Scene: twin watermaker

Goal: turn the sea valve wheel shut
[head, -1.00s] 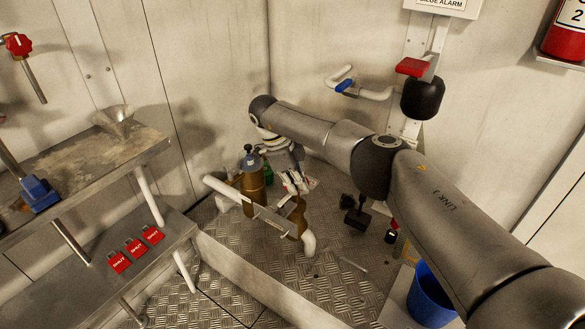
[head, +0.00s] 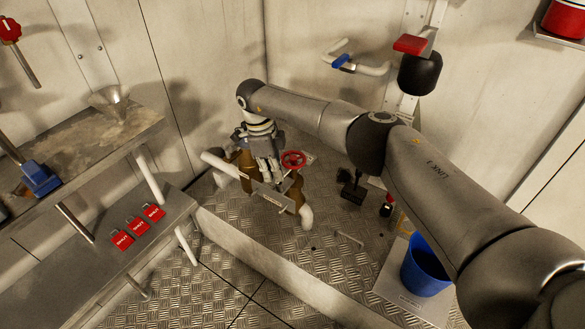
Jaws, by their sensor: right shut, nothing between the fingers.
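The sea valve wheel (head: 293,160) is a small red handwheel on top of a brown valve body (head: 296,190) in the pipework near the back corner. My right arm reaches across from the lower right. My right gripper (head: 271,177) points down just left of the wheel, shut and empty. It looks close to the wheel's left rim, but I cannot tell whether it touches. The gripper hides part of the pipework and the brown housing behind it. My left gripper is not in view.
A white pipe (head: 219,163) and a metal plate (head: 266,196) lie close around the gripper. A shelf unit with red SHUT tags (head: 138,225) stands at left. A blue bucket (head: 424,268) stands at lower right. The tread-plate floor in front is mostly clear.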

